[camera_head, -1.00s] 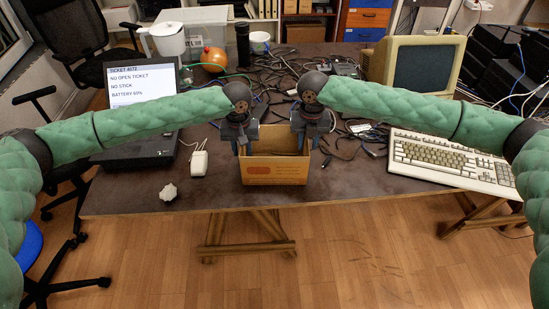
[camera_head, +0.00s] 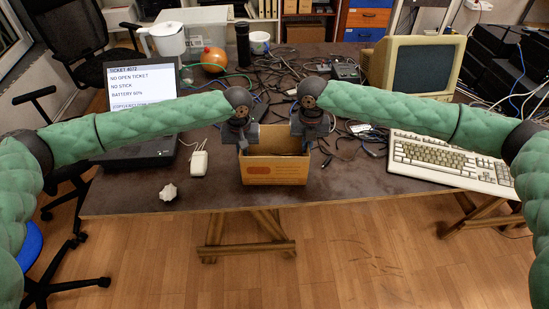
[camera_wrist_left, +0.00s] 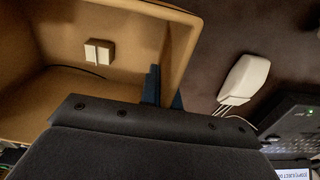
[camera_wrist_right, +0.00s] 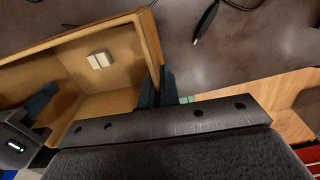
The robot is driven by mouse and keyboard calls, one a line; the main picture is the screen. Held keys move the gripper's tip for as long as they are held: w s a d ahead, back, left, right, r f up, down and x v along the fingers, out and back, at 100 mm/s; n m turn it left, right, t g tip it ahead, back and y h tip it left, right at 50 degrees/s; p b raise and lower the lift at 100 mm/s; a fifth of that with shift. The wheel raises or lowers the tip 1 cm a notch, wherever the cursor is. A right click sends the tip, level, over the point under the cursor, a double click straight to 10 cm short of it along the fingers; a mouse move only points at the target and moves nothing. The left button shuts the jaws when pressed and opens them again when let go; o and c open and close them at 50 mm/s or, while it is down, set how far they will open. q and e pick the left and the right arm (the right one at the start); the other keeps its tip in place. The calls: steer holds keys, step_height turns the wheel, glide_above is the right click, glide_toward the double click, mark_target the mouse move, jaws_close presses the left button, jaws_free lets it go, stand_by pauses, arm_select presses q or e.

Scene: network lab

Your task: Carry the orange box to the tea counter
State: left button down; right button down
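The orange box (camera_head: 273,172), an open-topped cardboard-coloured box, stands upright on the dark table near its front edge. My left gripper (camera_head: 243,148) is shut on its left side wall; the left wrist view shows one blue finger inside and one outside the wall (camera_wrist_left: 178,55). My right gripper (camera_head: 308,146) is shut on the right side wall in the same way, and the right wrist view shows that wall (camera_wrist_right: 150,38) between its fingers. Inside the box lies a small pale block (camera_wrist_left: 99,52). I cannot make out a tea counter in these views.
A laptop (camera_head: 140,90) and a white adapter (camera_head: 198,163) are left of the box. A beige keyboard (camera_head: 450,160) and a monitor (camera_head: 420,65) are right. Cables tangle behind it. A crumpled white lump (camera_head: 168,192) lies front left. Bare floor (camera_head: 350,260) shows in front.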

arm_select(q)
steer(key=shift+r, duration=0.2)
arm_select(e)
steer(key=shift+r, duration=0.15)
